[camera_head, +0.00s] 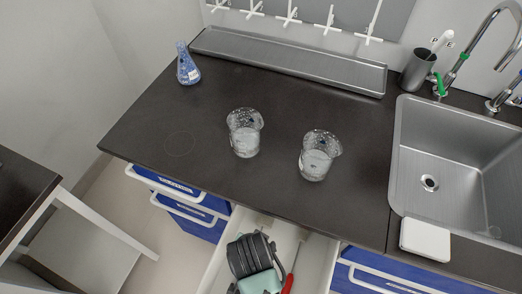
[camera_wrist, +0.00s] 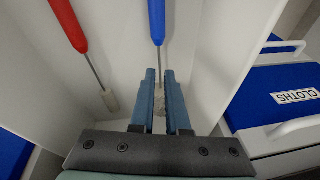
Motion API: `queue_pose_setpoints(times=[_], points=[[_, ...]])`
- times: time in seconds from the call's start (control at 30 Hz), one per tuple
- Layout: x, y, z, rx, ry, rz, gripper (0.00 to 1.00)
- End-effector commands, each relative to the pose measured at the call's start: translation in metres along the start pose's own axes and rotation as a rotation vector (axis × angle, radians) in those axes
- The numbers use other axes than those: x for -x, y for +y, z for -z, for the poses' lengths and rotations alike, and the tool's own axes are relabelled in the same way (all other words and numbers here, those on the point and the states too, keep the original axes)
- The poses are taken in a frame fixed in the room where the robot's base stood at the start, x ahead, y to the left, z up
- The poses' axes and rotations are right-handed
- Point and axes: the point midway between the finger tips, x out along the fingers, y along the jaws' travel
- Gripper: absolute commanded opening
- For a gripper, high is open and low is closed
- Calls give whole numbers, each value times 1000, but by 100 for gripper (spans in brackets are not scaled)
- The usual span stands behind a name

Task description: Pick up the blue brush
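The blue brush shows in the wrist view, with a blue handle (camera_wrist: 157,22) at the top and a thin metal shaft running down towards my gripper. Its pale head (camera_wrist: 159,100) shows in the gap between my fingers. My gripper (camera_wrist: 161,76) has its two blue-grey fingers apart, with a narrow gap and no clear contact with the brush. A red-handled brush (camera_wrist: 68,22) with a pale head lies to the left. In the head view my gripper reaches down into an open white drawer (camera_head: 217,270). The red handle (camera_head: 288,284) shows right of it; the blue brush is hidden there.
The drawer walls are close around my gripper. A blue-fronted drawer marked CLOTHS (camera_wrist: 292,95) is at right in the wrist view. Above, the dark counter (camera_head: 270,190) holds two glass beakers (camera_head: 245,138) (camera_head: 317,158), a blue flask (camera_head: 187,66) and a sink (camera_head: 455,155).

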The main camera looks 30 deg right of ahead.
Motion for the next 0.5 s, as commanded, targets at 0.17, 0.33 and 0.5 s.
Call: queue_pose_setpoints(times=[0.17, 0.33, 0.5], points=[[-12, 0, 2, 0, 1, 1, 13], [-37, 1, 10, -1, 1, 1, 13], [-55, 1, 10, 2, 1, 2, 13]])
